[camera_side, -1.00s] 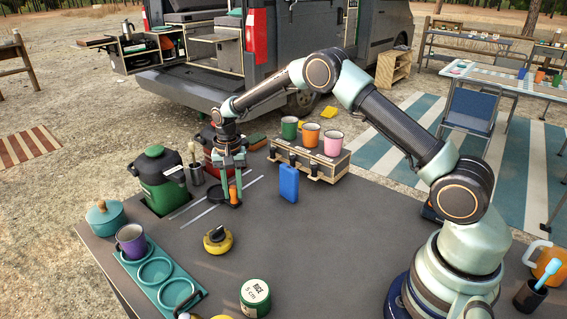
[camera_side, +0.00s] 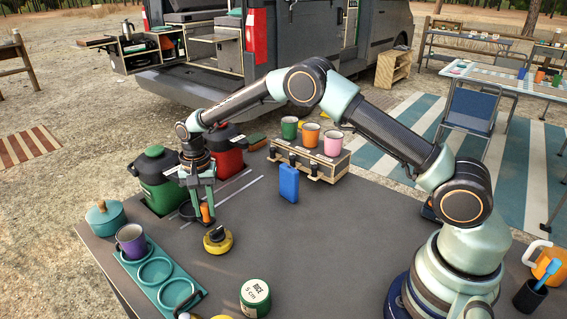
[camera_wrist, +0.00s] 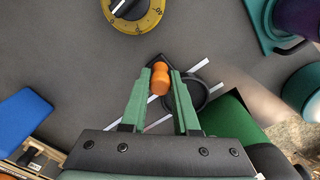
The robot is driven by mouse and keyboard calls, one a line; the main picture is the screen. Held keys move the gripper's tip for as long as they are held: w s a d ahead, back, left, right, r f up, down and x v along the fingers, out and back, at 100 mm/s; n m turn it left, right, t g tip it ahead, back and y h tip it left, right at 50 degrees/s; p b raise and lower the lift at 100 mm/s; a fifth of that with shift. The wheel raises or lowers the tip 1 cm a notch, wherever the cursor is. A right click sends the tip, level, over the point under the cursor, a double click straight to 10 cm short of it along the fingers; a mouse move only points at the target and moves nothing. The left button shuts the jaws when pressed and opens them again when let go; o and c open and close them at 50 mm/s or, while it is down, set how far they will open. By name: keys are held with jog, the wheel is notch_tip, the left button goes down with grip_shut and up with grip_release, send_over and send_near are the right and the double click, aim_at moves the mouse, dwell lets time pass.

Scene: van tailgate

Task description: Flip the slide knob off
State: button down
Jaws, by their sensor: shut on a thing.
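In the wrist view the orange knob (camera_wrist: 159,82) sits between the fingertips of my gripper (camera_wrist: 160,80). The pale track lines (camera_wrist: 200,66) pass beneath. The fingers hide part of the track.
A dark round object (camera_side: 187,211) lies close beside my gripper, also in the wrist view (camera_wrist: 208,93). A yellow dial (camera_side: 217,246) is just in front. A green canister (camera_side: 160,185) and a red one (camera_side: 226,160) stand behind. A blue flask (camera_side: 289,183) is right, with bare table between.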

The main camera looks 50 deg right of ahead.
jog(key=shift+a, duration=1.1)
jog(key=c, duration=0.7)
grip_release()
jog(key=shift+o, duration=0.2)
jog(key=shift+d, duration=0.1)
notch_tip(320, 180, up, 12)
jog(key=shift+r, duration=0.15)
